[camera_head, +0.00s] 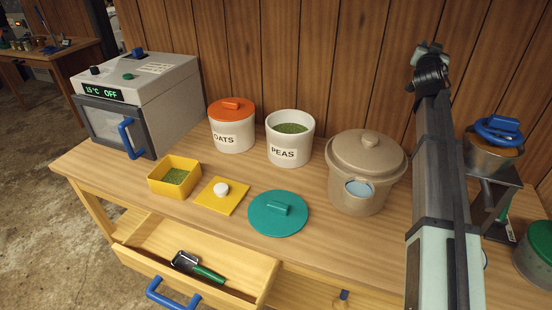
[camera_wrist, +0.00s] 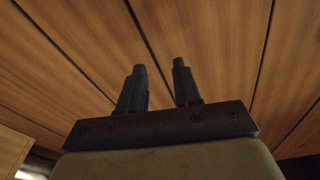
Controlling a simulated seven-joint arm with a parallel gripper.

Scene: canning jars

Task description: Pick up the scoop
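The scoop (camera_head: 186,262) lies in the open wooden drawer (camera_head: 233,265) at the front of the table in the head view. It has a dark metal head to the left and a green handle (camera_head: 208,273) pointing right. My arm rises at the right of the head view, far from the drawer. In the wrist view my gripper (camera_wrist: 158,78) points at the wood-panelled wall, with its two dark fingers apart and nothing between them. The scoop is not in the wrist view.
On the table stand the OATS jar (camera_head: 232,137), the open PEAS jar (camera_head: 289,151), a beige lidded pot (camera_head: 345,190), a teal lid (camera_head: 258,222), a yellow box (camera_head: 160,186) and a yellow lid (camera_head: 232,206). A grey oven-like box (camera_head: 170,95) stands left. Blue drawer handle (camera_head: 172,297) juts forward.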

